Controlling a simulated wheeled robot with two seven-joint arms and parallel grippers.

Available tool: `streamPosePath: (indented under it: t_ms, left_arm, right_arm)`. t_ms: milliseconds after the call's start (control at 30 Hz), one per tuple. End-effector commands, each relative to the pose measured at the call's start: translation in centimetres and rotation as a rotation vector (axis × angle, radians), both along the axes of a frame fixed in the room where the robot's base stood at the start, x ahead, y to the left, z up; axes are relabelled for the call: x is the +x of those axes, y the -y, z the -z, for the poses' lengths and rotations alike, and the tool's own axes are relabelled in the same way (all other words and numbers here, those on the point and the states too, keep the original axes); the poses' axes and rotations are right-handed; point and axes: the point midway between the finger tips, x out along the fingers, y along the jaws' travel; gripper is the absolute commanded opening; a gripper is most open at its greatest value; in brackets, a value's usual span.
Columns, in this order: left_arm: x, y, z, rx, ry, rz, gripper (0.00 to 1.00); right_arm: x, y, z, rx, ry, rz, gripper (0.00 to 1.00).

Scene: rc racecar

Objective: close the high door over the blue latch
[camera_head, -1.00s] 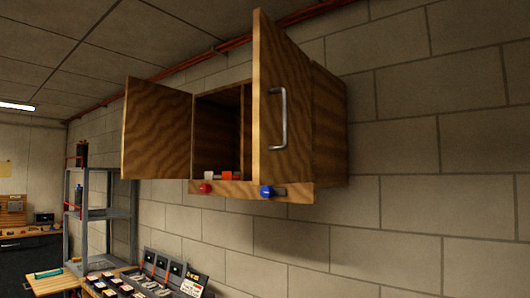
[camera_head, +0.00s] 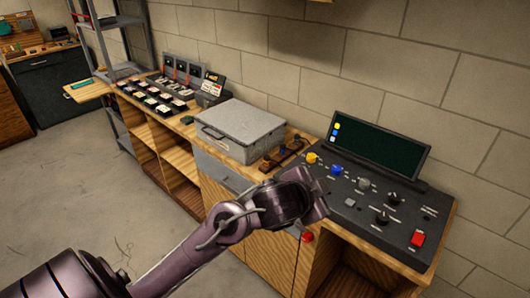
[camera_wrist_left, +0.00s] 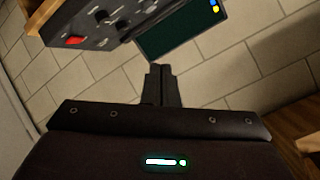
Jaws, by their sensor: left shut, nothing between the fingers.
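The high door and the blue latch are not in view now in the head view; only a sliver of wood (camera_head: 322,1) shows at its top edge. My left arm reaches in from the lower left in the head view, and its gripper (camera_head: 316,194) is in front of the console. In the left wrist view the two dark fingers (camera_wrist_left: 161,84) are shut together with nothing between them. Wooden parts (camera_wrist_left: 298,121) show at the right edge of that view; I cannot tell whether they belong to the wall cabinet. My right gripper is not in view.
A black console (camera_head: 360,205) with knobs and a dark screen (camera_head: 378,146) stands on the wooden workbench (camera_head: 446,225). A grey metal case (camera_head: 240,128) and several small parts (camera_head: 150,98) sit farther left. The block wall (camera_head: 400,60) behind is bare. Open floor (camera_head: 75,180) lies left.

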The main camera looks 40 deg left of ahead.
Motion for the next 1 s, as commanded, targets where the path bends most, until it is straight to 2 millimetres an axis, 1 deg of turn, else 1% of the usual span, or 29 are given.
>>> streamPosePath:
  t_ms: [33, 67, 100, 167, 200, 267, 300, 367, 400, 467, 500, 567, 600, 667, 700, 800, 900, 1000]
  left_arm:
    - [1.6, -0.1, -4.3, 0.069, 0.111, 0.057, 0.00]
    - [2.3, -0.1, -6.5, 0.105, 0.167, 0.091, 0.00]
    - [3.1, 0.0, -9.3, 0.153, 0.236, 0.139, 0.00]
    - [4.0, -0.1, -13.3, 0.228, 0.329, 0.203, 0.00]
    - [4.3, -0.2, -15.9, 0.277, 0.382, 0.243, 0.00]
    - [4.6, -0.5, -19.6, 0.351, 0.451, 0.299, 0.00]
    - [4.6, -0.9, -22.0, 0.400, 0.489, 0.331, 0.00]
    - [4.2, -1.7, -25.5, 0.472, 0.539, 0.374, 0.00]
    - [3.8, -2.3, -27.7, 0.519, 0.562, 0.397, 0.00]
    - [2.8, -3.5, -31.0, 0.585, 0.591, 0.426, 0.00]
    - [1.9, -4.3, -33.1, 0.625, 0.605, 0.440, 0.00]
    - [0.3, -5.9, -36.1, 0.680, 0.617, 0.452, 0.00]
    - [-0.9, -6.9, -38.0, 0.712, 0.621, 0.456, 0.00]
    - [-3.0, -8.5, -40.4, 0.748, 0.620, 0.457, 0.00]
    - [-4.4, -9.4, -41.7, 0.767, 0.619, 0.456, 0.00]
    - [-7.5, -11.4, -44.1, 0.792, 0.610, 0.446, 0.00]
    - [-9.8, -12.7, -45.4, 0.799, 0.603, 0.437, 0.00]
    - [-10.8, -13.2, -45.9, 0.799, 0.599, 0.433, 0.00]
  right_arm:
    - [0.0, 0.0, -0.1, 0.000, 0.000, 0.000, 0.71]
    - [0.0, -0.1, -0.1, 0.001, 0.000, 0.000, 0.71]
    - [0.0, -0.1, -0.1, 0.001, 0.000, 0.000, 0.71]
    - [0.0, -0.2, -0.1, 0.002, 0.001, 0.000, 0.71]
    - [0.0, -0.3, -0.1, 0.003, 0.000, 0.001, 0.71]
    - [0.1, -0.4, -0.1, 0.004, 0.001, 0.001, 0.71]
    - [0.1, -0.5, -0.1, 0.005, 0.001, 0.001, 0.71]
    - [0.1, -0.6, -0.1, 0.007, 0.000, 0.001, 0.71]
    - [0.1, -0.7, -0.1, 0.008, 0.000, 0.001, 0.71]
    - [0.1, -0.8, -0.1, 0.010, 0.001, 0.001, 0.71]
    - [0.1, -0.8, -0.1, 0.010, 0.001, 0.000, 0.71]
    - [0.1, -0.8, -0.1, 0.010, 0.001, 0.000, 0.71]
    - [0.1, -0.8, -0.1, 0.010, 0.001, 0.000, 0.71]
    - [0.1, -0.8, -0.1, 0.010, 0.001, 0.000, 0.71]
    - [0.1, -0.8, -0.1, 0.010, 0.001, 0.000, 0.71]
    - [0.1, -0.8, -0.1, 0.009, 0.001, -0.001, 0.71]
    - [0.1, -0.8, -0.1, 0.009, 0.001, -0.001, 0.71]
    - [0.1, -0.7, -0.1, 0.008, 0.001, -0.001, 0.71]
